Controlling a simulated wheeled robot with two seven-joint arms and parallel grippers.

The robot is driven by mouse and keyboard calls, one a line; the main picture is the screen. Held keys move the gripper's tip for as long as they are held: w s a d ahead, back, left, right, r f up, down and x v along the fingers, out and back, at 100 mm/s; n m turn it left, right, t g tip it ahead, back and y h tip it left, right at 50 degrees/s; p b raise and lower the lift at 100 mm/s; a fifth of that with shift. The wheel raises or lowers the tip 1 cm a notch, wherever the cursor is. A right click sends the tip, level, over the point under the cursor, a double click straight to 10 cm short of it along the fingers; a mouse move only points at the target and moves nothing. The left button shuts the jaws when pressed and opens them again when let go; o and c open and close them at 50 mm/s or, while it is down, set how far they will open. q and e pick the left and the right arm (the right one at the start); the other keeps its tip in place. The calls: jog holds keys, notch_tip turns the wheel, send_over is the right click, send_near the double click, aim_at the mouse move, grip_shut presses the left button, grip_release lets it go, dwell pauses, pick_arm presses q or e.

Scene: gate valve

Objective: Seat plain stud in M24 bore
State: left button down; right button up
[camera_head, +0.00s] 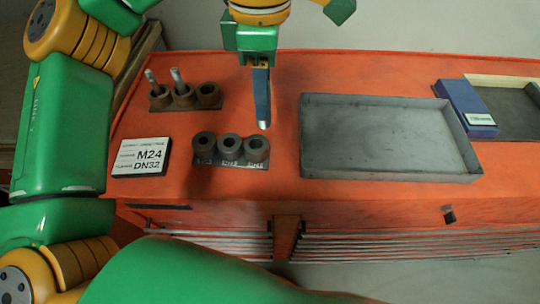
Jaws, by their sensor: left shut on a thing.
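My left gripper (262,98) points down over the orange bench top, its blue-grey fingers close together. It is shut on a stud (263,125), of which only a pale lower tip shows below the fingers. The tip is right of and behind the front row of three dark round bores (230,145), apart from them. Small labels below the bores are too blurred to read surely. My right gripper is not in view.
A card (141,157) reading M24 and DN32 lies left of the bores. A large empty grey tray (388,172) fills the middle right. A blue box (464,106) and another tray (507,81) are at far right. The bench's front edge runs below the tray.

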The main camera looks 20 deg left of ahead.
pick_arm(q)
notch_tip(320, 180, down, 3)
jog(key=shift+s+r, duration=0.1)
jog(key=shift+r, duration=0.1)
jog(key=f, duration=0.2)
jog(key=a+f, duration=0.1)
jog(key=f, duration=0.1)
jog(key=a+f+p, duration=0.1)
jog(key=f, duration=0.1)
jog(key=shift+s+a, duration=0.25)
jog(key=shift+s, duration=0.15)
jog(key=shift+s+d+f, duration=0.2)
jog(key=shift+f, duration=0.1)
jog(key=shift+w+d, duration=0.1)
jog(key=shift+d, duration=0.05)
jog(key=c, duration=1)
grip_release()
jog(key=shift+w+f, duration=0.1)
jog(key=shift+w, duration=0.05)
jog(key=o, duration=0.3)
jog(key=shift+w+f, duration=0.1)
jog(key=shift+w, duration=0.45)
jog(key=shift+s, duration=0.2)
notch_tip(320, 180, up, 12)
jog(key=shift+r, duration=0.2)
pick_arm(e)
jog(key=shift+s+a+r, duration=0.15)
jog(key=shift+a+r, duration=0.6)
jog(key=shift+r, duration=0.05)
